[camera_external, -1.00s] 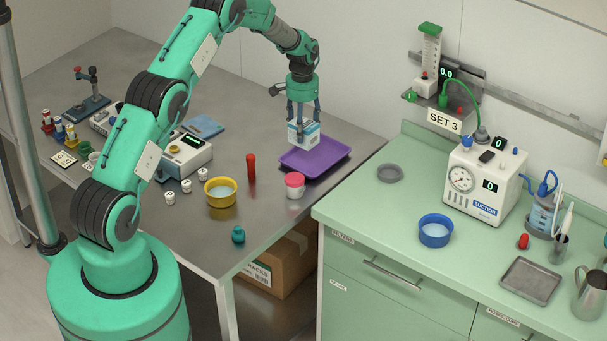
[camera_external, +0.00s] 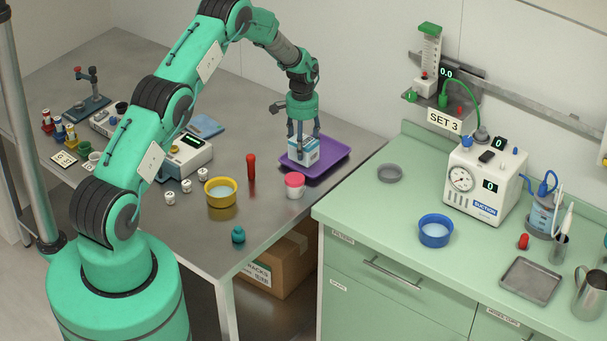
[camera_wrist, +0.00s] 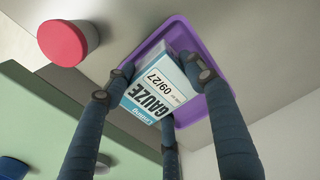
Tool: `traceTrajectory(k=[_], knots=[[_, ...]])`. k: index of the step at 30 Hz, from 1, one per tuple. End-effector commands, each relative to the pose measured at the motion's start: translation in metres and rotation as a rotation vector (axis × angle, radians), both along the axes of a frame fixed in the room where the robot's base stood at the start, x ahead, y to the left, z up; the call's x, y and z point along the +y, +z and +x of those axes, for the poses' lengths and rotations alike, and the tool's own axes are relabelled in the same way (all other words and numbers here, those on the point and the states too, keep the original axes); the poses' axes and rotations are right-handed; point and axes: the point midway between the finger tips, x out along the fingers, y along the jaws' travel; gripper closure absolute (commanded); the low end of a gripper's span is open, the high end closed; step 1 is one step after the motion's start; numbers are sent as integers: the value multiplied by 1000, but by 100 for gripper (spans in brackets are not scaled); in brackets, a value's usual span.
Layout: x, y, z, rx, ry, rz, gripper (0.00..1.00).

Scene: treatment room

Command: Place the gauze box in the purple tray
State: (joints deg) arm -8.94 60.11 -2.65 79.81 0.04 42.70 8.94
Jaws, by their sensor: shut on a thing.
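The gauze box (camera_external: 304,151) is white and light blue. My gripper (camera_external: 303,143) is shut on it, with its fingers around the box. In the external view the box is over the left part of the purple tray (camera_external: 335,163). In the wrist view the box (camera_wrist: 155,88), lettered GAUZE, sits between my dark fingers, with the purple tray (camera_wrist: 190,40) behind it. Whether the box's underside touches the tray floor I cannot tell.
A white tub with a red lid (camera_external: 295,186) stands just in front of the tray. A red upright object (camera_external: 251,167) and a yellow bowl (camera_external: 221,191) are to the left. The green counter (camera_external: 345,208) is to the right.

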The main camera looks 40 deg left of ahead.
Motion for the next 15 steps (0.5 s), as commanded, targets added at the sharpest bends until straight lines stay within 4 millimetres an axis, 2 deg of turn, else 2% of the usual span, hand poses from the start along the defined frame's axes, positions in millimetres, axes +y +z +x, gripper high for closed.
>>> traceTrajectory(k=[7, 15], knots=[[0, -25, 0, 1, 0, 0, 86], [0, -30, 0, 0, 0, 0, 86]])
